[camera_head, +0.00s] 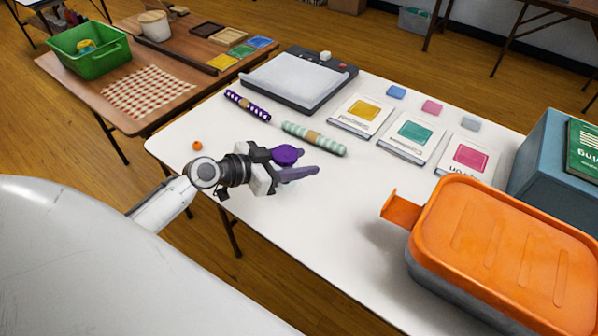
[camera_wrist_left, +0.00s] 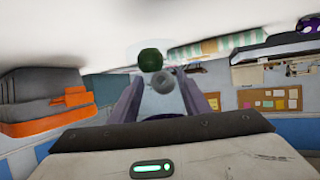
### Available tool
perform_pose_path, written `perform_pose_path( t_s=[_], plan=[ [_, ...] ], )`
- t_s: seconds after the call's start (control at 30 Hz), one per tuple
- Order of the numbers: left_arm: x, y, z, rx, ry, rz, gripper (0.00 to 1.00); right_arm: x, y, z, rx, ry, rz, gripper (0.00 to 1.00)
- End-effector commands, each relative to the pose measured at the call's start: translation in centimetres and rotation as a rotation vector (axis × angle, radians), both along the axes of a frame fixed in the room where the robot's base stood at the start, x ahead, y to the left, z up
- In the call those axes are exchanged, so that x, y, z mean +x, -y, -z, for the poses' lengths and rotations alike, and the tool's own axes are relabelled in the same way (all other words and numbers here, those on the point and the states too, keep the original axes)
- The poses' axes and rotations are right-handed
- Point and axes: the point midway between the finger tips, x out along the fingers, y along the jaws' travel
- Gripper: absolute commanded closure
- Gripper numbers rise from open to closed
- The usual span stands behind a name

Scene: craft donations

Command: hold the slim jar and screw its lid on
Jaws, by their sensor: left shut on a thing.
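My left gripper (camera_head: 299,172) is above the near left part of the white table, its fingers pointing right. A round purple lid (camera_head: 287,154) shows at the fingers, and the jar under it is hidden in the head view. In the left wrist view, the two fingers close on a pale, see-through slim jar (camera_wrist_left: 161,104). A grey ring and a dark green round shape show beyond the jar, and I cannot tell what they are. How the lid is seated on the jar cannot be told. My right gripper is not in view.
An orange-lidded box (camera_head: 510,245) fills the table's right front. Two patterned rolls (camera_head: 313,138), a paper trimmer (camera_head: 298,80) and several craft packs (camera_head: 408,137) lie behind the gripper. A small orange ball (camera_head: 197,146) sits left of it. The table front between gripper and box is clear.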

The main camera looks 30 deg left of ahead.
Motion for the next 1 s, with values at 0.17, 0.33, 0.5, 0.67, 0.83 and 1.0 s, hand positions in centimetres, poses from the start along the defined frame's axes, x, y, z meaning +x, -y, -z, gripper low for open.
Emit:
perform_pose_path(
  t_s=[0.17, 0.33, 0.5, 0.67, 0.83, 1.0],
  plan=[
    [0.0, 0.0, 0.7, 0.0, -0.001, 0.0, 1.0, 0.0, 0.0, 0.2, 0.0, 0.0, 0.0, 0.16],
    [0.0, 0.0, 3.2, -0.002, -0.001, -0.003, 1.0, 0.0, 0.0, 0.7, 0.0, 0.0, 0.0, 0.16],
    [0.0, 0.0, 3.7, 0.001, 0.002, -0.001, 1.0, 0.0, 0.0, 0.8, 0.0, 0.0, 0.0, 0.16],
    [0.0, 0.0, 3.7, 0.001, 0.001, -0.001, 1.0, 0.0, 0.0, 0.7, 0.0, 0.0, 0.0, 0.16],
    [0.0, 0.0, 4.1, 0.002, 0.001, 0.0, 1.0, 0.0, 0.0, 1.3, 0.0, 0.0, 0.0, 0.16],
    [0.0, 0.0, 4.0, 0.002, 0.0, -0.001, 0.39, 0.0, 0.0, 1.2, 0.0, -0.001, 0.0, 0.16]
  ],
)
